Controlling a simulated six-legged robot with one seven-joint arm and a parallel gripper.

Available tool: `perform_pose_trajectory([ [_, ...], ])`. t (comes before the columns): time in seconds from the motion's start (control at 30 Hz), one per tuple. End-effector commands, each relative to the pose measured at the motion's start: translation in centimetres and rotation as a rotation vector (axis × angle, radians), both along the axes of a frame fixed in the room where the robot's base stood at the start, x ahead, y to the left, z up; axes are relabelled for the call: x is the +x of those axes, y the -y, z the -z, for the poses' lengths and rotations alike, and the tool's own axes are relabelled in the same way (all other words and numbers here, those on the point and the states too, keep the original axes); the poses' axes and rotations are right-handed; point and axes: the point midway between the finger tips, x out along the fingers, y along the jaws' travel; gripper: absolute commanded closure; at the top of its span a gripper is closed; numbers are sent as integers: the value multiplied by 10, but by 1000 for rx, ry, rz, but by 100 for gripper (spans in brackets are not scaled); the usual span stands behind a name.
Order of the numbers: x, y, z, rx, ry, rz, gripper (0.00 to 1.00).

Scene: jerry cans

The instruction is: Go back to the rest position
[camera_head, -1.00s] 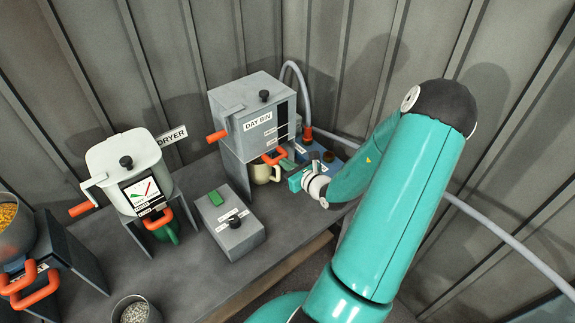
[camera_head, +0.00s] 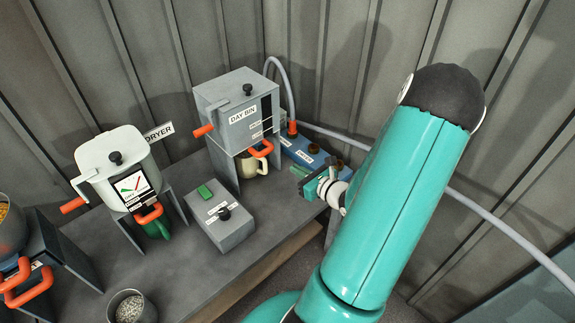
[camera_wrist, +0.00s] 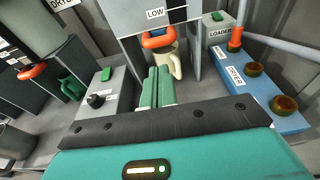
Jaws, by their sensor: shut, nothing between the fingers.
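My gripper (camera_head: 306,180) is at the right end of the bench, in front of the blue box and to the right of the day bin (camera_head: 240,112). In the wrist view its two green fingers (camera_wrist: 157,88) lie side by side, shut, with nothing between them. A cream mug (camera_head: 252,165) stands under the day bin's orange handle. In the wrist view the cream mug (camera_wrist: 168,65) is just beyond the fingers, apart from them as far as I can tell.
The blue box (camera_head: 308,152) with brown knobs is behind my gripper. A grey box (camera_head: 222,218) with a green switch and black knob is left of it. The dryer (camera_head: 122,170), with a green mug (camera_head: 157,228) below, stands further left. A grey hose (camera_head: 470,205) runs along the right wall.

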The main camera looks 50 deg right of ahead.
Motion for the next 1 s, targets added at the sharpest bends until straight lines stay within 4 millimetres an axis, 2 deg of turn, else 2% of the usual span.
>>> perform_pose_trajectory([
  [0.2,-20,-3,-4,-1,0,-2,100],
  [0.57,-18,-9,-7,-15,-4,-27,100],
  [0.67,-4,-31,-19,-75,-23,-136,100],
  [0.73,10,-58,-32,-151,-46,-264,100],
  [0.87,32,-124,-58,-340,-94,-571,100],
  [1.0,36,-191,-80,-569,-141,-891,100],
])
